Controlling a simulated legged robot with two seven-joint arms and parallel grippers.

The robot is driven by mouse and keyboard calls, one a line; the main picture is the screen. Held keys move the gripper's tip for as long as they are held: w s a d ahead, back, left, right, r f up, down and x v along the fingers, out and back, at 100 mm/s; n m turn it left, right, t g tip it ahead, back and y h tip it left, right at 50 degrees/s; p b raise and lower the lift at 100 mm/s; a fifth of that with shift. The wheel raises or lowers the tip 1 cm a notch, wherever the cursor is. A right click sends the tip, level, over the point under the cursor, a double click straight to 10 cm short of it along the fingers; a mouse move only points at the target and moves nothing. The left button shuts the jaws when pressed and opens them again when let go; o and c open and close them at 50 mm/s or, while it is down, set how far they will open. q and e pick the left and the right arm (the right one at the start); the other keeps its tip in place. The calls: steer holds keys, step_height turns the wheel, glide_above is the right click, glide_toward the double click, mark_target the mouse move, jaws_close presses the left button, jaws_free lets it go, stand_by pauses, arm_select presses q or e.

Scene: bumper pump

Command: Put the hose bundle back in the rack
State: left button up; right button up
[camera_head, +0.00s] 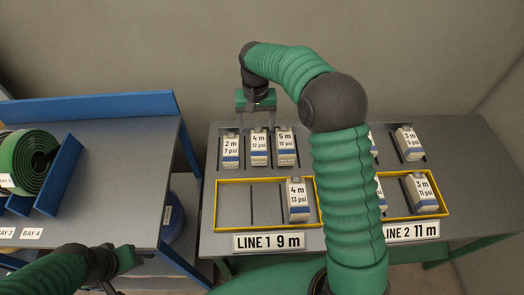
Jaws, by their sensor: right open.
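A green coiled hose bundle (30,162) stands at the far left between blue dividers of the rack (62,178) on the left bench. A dark blue coil (173,218) sits below that bench on a lower shelf, partly hidden by the bench leg. My right gripper (257,108) is open, pointing down at the back of the right table, just behind the "4 m 12 psi" block (259,148). It appears to hold nothing.
Labelled blocks stand in a back row on the grey table (490,185). Yellow-framed trays marked LINE 1 9 m (233,181) and LINE 2 11 m (443,200) hold more blocks. My right arm hides the table's middle. BAY 4 (32,234) is labelled on the left bench.

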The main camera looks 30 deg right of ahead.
steer(key=s+a+f+n, duration=0.1)
steer(key=s+a, duration=0.1)
steer(key=s, duration=0.5)
steer(key=s+a+f+n+t, duration=0.1)
steer(key=s+a+n, duration=0.1)
steer(key=s, duration=0.5)
steer(key=s+a+f+n+t, duration=0.1)
steer(key=s+a+f, duration=0.1)
steer(key=s, duration=0.6)
steer(key=shift+a+n, duration=0.4)
steer(key=shift+a, duration=0.15)
